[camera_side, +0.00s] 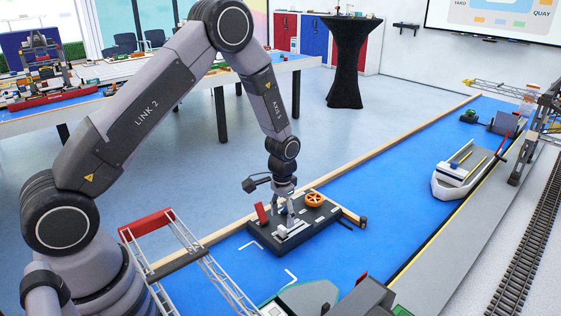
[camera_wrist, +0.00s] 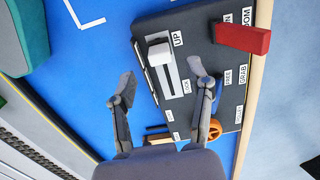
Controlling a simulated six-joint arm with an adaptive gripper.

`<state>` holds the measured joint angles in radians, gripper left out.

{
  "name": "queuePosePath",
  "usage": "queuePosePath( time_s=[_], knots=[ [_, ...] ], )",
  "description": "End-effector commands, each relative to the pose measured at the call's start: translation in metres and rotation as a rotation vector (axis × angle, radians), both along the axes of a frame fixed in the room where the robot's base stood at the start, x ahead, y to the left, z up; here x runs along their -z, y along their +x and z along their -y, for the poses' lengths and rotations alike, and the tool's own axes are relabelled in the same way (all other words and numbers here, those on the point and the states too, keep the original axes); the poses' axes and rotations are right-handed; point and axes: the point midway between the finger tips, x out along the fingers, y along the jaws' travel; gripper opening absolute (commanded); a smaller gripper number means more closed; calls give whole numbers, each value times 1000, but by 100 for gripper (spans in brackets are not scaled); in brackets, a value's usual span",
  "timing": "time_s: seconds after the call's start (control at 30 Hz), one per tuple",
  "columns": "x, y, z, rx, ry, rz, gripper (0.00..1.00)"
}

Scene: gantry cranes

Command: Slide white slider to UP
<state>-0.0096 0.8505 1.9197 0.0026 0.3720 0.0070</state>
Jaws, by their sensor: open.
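The dark control panel (camera_side: 323,234) lies on the blue surface; it also shows in the wrist view (camera_wrist: 205,70). The white slider (camera_wrist: 158,53) is a block on a pale slotted track (camera_wrist: 174,85). It sits toward the track end beside the UP label (camera_wrist: 178,39); the rest of the track runs away toward my gripper. In the side view the slider (camera_side: 281,232) is at the panel's near side. My gripper (camera_wrist: 163,75) is open and empty, its fingers apart on either side of the track. In the side view my gripper (camera_side: 288,207) is pointing down over the panel, behind the slider.
A red lever (camera_wrist: 242,38) and an orange wheel (camera_side: 314,199) stand on the same panel near my gripper. A wooden edge (camera_wrist: 255,85) runs along the blue surface. A white boat model (camera_side: 465,172) is far to the right. Open blue surface lies between.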

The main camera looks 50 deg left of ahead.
Motion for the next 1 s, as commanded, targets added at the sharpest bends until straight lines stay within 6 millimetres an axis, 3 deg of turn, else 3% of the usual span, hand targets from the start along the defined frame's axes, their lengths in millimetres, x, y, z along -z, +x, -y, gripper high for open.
queuePosePath(
  time_s=[0.1,0.23,0.63,1.0],
  knots=[
    [22,-1,0,0,0,-2,52],
    [36,0,0,0,0,-1,52],
    [43,0,0,0,0,1,52],
    [43,0,0,0,0,1,4]
  ],
)
